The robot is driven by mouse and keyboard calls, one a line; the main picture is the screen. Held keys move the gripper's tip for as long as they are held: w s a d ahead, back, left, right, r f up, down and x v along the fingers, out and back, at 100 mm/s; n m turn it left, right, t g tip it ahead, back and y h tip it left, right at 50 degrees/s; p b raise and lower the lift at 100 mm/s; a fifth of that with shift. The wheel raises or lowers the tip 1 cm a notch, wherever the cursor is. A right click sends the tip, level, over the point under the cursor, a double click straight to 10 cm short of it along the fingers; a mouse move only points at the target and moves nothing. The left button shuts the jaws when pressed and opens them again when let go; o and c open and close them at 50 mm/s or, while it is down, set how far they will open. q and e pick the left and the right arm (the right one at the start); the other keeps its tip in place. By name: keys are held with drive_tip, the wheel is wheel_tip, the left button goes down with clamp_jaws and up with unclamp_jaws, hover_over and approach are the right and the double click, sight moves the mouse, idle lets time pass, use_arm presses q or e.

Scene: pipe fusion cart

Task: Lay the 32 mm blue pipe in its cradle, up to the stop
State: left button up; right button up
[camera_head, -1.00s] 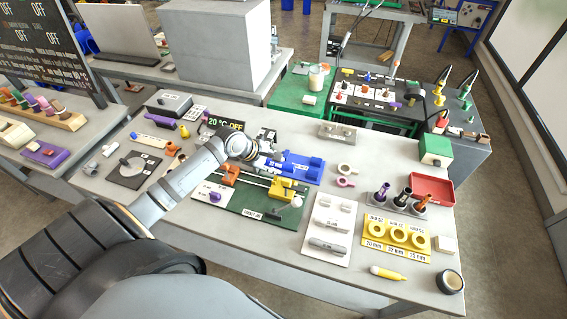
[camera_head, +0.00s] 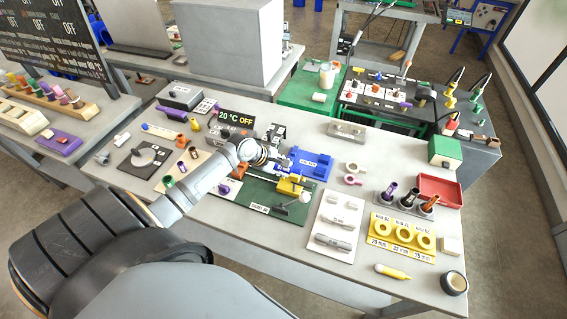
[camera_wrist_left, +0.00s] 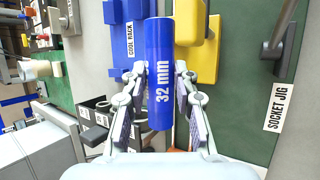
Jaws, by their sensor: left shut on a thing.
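My left gripper (camera_wrist_left: 160,98) is shut on the blue pipe (camera_wrist_left: 159,62), marked 32 mm, in the left wrist view. In the head view, this gripper (camera_head: 272,156) is above the back edge of the green socket jig board (camera_head: 262,206). The pipe's far end lies between the blue cool rack (camera_wrist_left: 121,45) and the yellow block (camera_wrist_left: 203,45) of the jig. The yellow block (camera_head: 291,187) also shows in the head view, just in front of the blue rack (camera_head: 312,163). I cannot tell whether the pipe touches the block. My right gripper is not in view.
A grey handle (camera_wrist_left: 283,45) stands on the jig board beside the yellow block. A white board with grey fittings (camera_head: 334,228) and a yellow ring holder (camera_head: 400,234) lie to the right. A display (camera_head: 236,118) stands behind the arm.

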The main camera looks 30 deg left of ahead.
use_arm(q)
wheel_tip(320, 180, down, 2)
drive_tip(key=shift+b, duration=0.35)
drive_tip(key=shift+d+f, duration=0.1)
drive_tip(key=shift+f, duration=0.05)
drive_tip(key=shift+f, duration=0.1)
drive_tip(key=shift+s+f+p, duration=0.1)
drive_tip(key=shift+s+p, duration=0.05)
drive_tip(key=shift+p, duration=0.2)
idle(0.4)
drive_tip(key=shift+p, duration=0.35)
idle(0.6)
drive_tip(key=shift+w+r+p, duration=0.2)
drive_tip(key=shift+p, duration=0.2)
idle(1.2)
drive_tip(key=o, duration=1.1)
drive_tip(key=shift+d+f, duration=0.1)
drive_tip(key=shift+o, duration=0.2)
